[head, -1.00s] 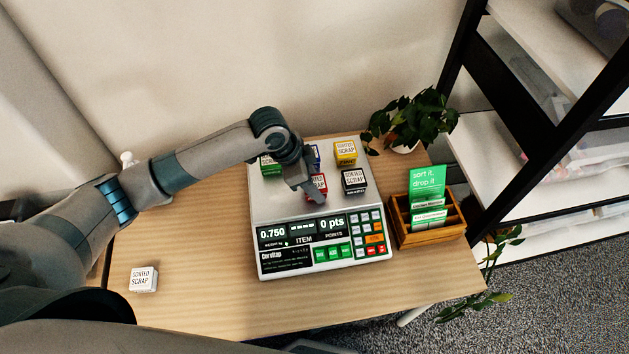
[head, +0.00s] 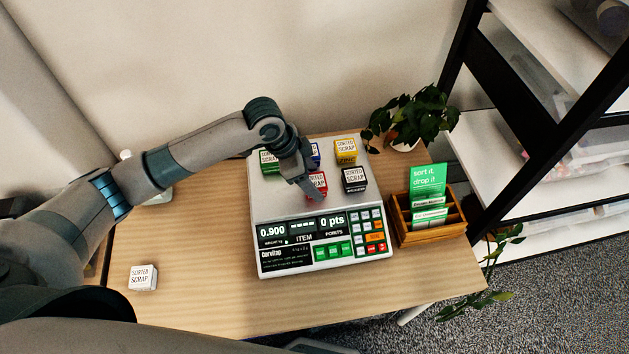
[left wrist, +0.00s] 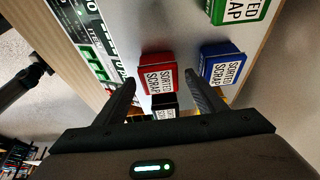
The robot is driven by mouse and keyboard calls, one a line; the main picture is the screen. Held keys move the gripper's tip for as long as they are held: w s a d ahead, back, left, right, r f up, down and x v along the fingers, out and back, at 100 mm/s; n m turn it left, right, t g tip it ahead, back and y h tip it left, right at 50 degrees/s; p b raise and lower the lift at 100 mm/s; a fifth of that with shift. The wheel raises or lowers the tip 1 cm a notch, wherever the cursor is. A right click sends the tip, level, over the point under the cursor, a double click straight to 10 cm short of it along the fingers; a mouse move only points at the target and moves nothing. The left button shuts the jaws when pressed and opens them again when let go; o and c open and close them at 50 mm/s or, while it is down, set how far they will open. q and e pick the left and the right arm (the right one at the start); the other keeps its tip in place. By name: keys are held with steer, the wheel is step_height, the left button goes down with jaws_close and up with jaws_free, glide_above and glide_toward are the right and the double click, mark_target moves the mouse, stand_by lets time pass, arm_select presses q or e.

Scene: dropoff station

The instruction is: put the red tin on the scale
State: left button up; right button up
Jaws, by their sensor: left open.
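The red tin (head: 317,184) sits on the scale's grey plate, just behind the display. It also shows in the left wrist view (left wrist: 157,75), in front of my open fingers. The scale (head: 270,212) stands on the table, and its display reads 0.900. My left gripper (head: 312,188) is open and over the plate, right by the red tin. In the left wrist view the left gripper's fingers (left wrist: 160,92) are apart, with the tin beyond and between their tips. I cannot tell whether a finger touches it. My right gripper is not in view.
Green (head: 269,162), blue (head: 316,152), yellow (head: 345,151) and black (head: 354,179) tins also sit on the plate. A white tin (head: 143,278) lies at the table's front left. A wooden card holder (head: 432,228) and a plant (head: 408,118) stand at the right. The front table is mostly clear.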

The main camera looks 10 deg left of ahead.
arm_select(q)
steer(key=b+v, duration=0.2)
steer(key=v, duration=0.8)
